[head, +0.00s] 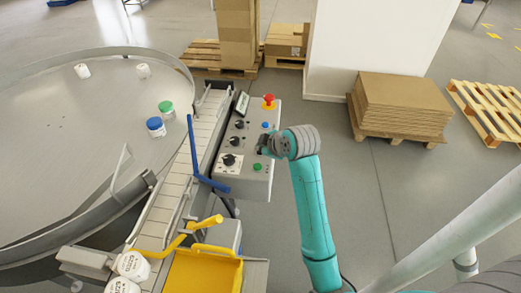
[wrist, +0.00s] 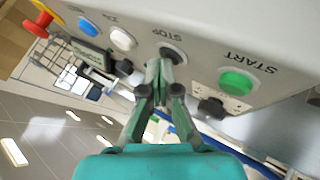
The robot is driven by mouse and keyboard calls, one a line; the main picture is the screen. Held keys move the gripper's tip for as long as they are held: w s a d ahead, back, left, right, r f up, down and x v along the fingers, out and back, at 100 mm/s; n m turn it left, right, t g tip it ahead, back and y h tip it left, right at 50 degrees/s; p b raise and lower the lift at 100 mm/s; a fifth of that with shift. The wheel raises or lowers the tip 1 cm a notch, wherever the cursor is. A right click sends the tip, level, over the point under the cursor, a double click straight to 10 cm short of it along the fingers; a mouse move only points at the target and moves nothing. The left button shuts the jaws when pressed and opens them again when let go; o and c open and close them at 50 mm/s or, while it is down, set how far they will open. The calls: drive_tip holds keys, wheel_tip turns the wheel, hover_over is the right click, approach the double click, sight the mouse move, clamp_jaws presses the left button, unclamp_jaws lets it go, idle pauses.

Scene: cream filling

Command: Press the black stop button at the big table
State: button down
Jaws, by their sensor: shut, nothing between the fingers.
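The black stop button (wrist: 174,53) sits under the word STOP on the grey control box. The control box (head: 262,181) stands beside the big round table (head: 70,115) and its conveyor. My gripper (wrist: 160,68) is shut and empty. Its fingertips overlap the lower left edge of the stop button in the wrist view; I cannot tell whether they touch it. In the head view my gripper (head: 262,148) is at the right side of the box and hides the stop button. The green start button (wrist: 237,83) is to the right in the wrist view.
A red emergency knob (head: 268,101), a blue button (head: 265,125) and black dials are on the same box. White, green-lidded and blue-lidded jars stand on the round table. A conveyor (head: 190,165) runs left of the box. Stacked cardboard (head: 402,103) is at the right.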

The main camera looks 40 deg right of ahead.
drive_tip(key=shift+r, duration=0.9)
drive_tip(key=shift+r, duration=2.45)
